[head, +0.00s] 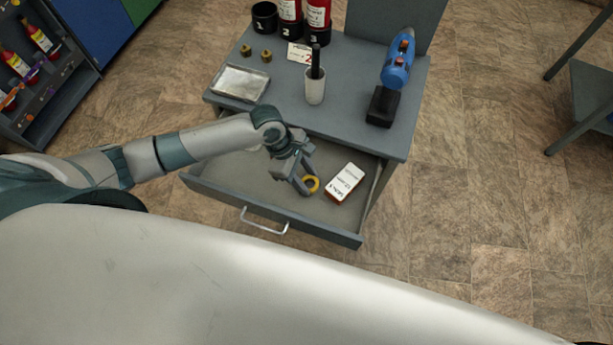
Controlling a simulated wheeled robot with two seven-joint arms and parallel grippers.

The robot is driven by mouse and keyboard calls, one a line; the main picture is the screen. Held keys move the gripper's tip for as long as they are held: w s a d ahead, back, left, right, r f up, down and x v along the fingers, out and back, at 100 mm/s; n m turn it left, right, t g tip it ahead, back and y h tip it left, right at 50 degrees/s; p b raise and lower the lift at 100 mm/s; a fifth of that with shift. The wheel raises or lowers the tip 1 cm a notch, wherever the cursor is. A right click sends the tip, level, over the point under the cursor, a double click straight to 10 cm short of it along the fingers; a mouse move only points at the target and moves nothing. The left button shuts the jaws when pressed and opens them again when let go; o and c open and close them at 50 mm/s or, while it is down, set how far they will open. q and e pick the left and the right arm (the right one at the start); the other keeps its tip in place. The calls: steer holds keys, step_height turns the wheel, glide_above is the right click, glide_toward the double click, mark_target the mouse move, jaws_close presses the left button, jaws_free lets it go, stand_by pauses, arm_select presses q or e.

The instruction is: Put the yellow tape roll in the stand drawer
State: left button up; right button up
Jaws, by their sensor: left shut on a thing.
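The yellow tape roll (312,184) is a small ring at the tips of my left gripper (307,183). The left gripper is shut on the roll, over the inside of the open stand drawer (222,202). I cannot tell whether the roll touches the drawer floor. The drawer is pulled out from the grey stand (345,133) and has a pale handle at its front. A white and brown labelled box (346,182) lies in the drawer just right of the roll. My right gripper is not in view.
On the stand top are a metal tray (240,83), a white cup with a dark stick (315,90), a blue drill (397,65), two brass fittings, a number card, and red cylinders in black holders (290,22). A shelf with bottles stands at the left.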

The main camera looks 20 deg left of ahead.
arm_select(q)
steer(key=o, duration=1.1)
steer(key=shift+c, duration=0.2)
steer(key=shift+r, duration=0.1)
steer(key=b+v, duration=0.1)
steer(key=v, duration=1.1)
